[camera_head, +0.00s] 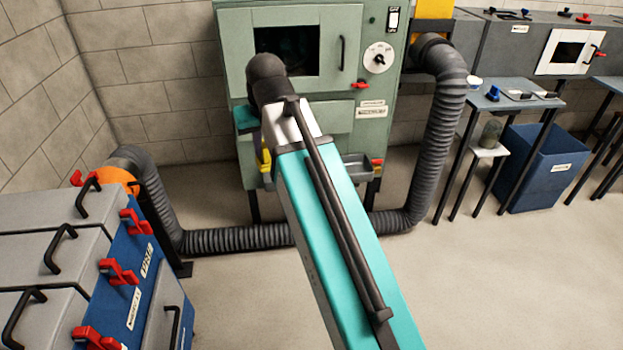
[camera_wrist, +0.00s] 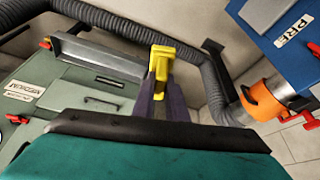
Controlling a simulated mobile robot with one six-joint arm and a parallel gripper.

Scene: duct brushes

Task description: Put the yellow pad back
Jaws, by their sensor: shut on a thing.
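The yellow pad (camera_wrist: 162,56) stands out past the tip of my gripper (camera_wrist: 160,88) in the wrist view, between the dark purple fingers. My gripper is shut on it. In the head view, a narrow strip of yellow (camera_head: 266,162) shows beside my wrist, in front of the green cabinet (camera_head: 230,70). My own arm hides most of the gripper and pad there. The pad's lower part is hidden between the fingers. I cannot tell whether the pad touches anything else.
A grey tray (camera_head: 352,163) juts from the cabinet front; it also shows in the wrist view (camera_wrist: 98,55). A ribbed black hose (camera_head: 240,238) runs along the floor. A blue-sided unit (camera_head: 130,300) stands left. A blue bin (camera_head: 545,165) and tables stand right. The right foreground floor is clear.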

